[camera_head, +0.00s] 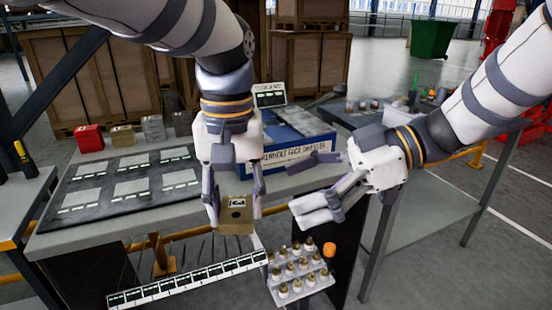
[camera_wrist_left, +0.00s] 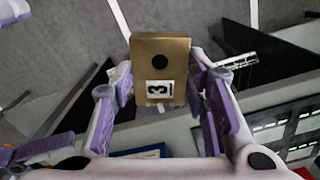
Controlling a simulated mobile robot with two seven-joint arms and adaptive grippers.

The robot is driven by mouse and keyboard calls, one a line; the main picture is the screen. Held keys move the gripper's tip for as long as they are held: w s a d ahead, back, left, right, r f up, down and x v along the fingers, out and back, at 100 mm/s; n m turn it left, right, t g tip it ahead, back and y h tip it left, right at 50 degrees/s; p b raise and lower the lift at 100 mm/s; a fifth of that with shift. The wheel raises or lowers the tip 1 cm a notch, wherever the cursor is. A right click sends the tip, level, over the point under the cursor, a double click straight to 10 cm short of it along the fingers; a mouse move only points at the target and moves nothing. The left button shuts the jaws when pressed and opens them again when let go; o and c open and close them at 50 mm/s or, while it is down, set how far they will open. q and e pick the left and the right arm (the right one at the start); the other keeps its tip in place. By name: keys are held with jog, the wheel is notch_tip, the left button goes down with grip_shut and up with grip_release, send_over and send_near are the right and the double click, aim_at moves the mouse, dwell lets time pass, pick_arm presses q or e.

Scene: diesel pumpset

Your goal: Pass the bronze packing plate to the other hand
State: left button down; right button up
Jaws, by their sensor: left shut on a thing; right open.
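The bronze packing plate (camera_head: 236,216) is a flat gold-brown block with a dark round hole and a white label. My left gripper (camera_head: 233,200) is shut on it and holds it in the air in front of the table's front edge. In the left wrist view the plate (camera_wrist_left: 160,66) sits between the two fingers, with its label, reading 3, towards the gripper and its hole farther out. My right gripper (camera_head: 318,182) is open and empty, to the right of the plate and apart from it, with its fingers pointing left.
The table (camera_head: 60,240) carries a dark board with light panels (camera_head: 110,195). Below the plate are a labelled strip (camera_head: 190,279) and a rack of small bottles (camera_head: 307,287).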

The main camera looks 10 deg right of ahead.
aim_at(236, 211)
jog(key=x, duration=0.9)
jog(key=shift+a+f, duration=0.25)
jog(key=shift+a, duration=0.1)
jog(key=c, duration=1.7)
pick_arm(q)
jog(key=c, duration=0.8)
grip_release()
jog(key=shift+c, duration=0.2)
pick_arm(e)
jog(key=shift+r, duration=0.1)
jog(key=shift+c, duration=0.7)
